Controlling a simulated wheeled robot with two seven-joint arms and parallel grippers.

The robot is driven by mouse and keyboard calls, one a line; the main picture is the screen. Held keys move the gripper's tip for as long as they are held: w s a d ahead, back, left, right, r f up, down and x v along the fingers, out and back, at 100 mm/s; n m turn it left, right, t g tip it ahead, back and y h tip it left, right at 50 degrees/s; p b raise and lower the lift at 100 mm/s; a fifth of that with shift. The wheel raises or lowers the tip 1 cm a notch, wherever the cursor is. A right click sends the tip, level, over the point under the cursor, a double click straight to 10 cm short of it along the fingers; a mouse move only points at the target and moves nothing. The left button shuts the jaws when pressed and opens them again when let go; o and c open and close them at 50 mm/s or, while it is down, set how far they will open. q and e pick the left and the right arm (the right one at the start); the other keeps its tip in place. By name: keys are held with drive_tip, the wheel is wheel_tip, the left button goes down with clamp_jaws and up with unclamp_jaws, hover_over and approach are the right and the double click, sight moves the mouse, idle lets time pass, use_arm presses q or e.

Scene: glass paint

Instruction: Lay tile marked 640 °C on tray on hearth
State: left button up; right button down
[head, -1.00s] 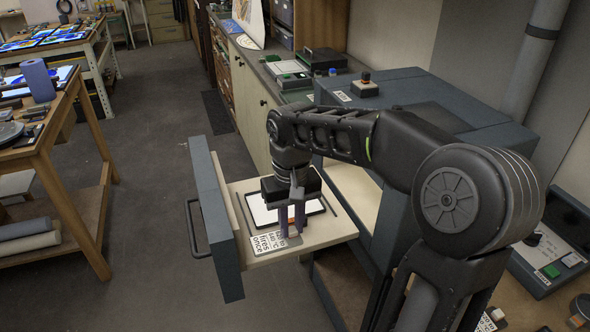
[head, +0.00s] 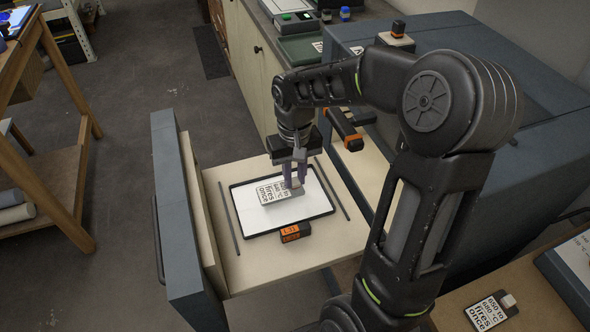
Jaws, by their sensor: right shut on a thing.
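My right gripper (head: 295,180) is shut on a pale tile (head: 272,194), gripping it at its right end. The tile's black print ends in "fires once", with what looks like 640 °C above; the small figures are hard to read. The tile is over the tray (head: 316,200), a white sheet with a dark rim, on the cream hearth (head: 246,271) of the pulled-out drawer. I cannot tell whether the tile touches the tray. Another tile (head: 486,313), marked 650 to 680 °C, lies at the bottom right. My left gripper is not in view.
Thin dark rods flank the tray. The drawer's blue-grey front (head: 178,220) rises at the left, and the blue-grey kiln body (head: 480,170) stands at the right.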

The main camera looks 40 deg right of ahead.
sight(294, 180)
drive_tip(key=shift+w+d+f, duration=0.1)
drive_tip(key=shift+f, duration=0.05)
drive_tip(key=shift+f+b, duration=0.95)
drive_tip(key=shift+f, duration=0.3)
drive_tip(key=shift+f, duration=0.15)
idle(0.4)
drive_tip(key=c, duration=1.2)
unclamp_jaws()
